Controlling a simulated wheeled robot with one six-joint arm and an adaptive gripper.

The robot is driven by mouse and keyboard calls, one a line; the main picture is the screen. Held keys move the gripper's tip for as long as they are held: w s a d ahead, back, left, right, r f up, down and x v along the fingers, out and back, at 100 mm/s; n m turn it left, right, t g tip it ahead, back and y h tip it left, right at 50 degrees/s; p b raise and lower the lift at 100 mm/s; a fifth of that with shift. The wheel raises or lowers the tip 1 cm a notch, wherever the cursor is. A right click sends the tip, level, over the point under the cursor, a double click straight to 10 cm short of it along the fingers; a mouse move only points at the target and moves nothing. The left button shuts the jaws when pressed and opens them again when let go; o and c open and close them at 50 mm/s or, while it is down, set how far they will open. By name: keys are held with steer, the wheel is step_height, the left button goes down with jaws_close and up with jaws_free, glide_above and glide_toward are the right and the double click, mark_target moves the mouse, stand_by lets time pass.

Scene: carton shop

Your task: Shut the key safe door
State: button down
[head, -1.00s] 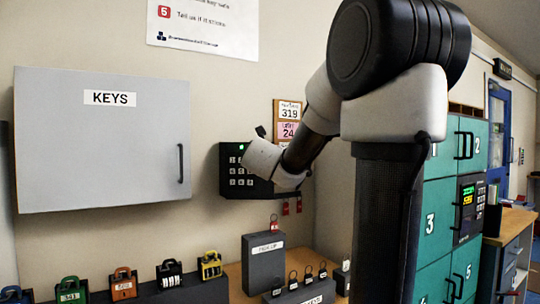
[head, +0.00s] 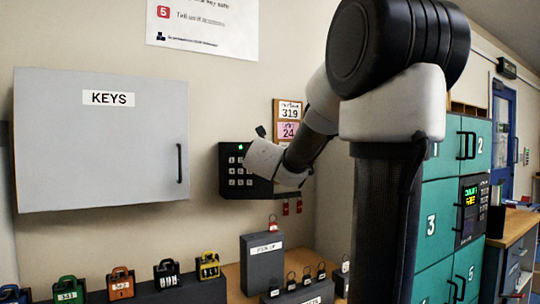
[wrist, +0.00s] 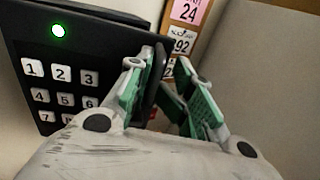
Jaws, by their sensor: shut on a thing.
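The key safe (head: 229,172) is a black wall box with a numbered keypad and a lit green light. Its keypad face fills the left of the wrist view (wrist: 95,45). My gripper (wrist: 161,64) has green-padded fingers at the right edge of that face. They are closed on a dark upright handle-like piece (wrist: 160,62) there. In the head view my wrist covers the right part of the safe and hides the fingers. I cannot tell from these views how far the door stands from the box.
A grey KEYS cabinet (head: 95,150) hangs to the left. Several coloured padlocks (head: 121,285) and a grey pick-up box (head: 262,262) stand below. Red tags (head: 286,207) hang under the safe. Teal lockers (head: 433,215) stand right. Number cards (wrist: 188,12) are beside the safe.

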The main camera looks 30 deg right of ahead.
steer(key=shift+s+d+r+h, duration=0.15)
steer(key=shift+s+d+h, duration=0.05)
steer(key=shift+d+h, duration=0.1)
steer(key=c, duration=1.6)
jaws_free()
steer(key=shift+d, duration=0.15)
steer(key=shift+r, duration=0.1)
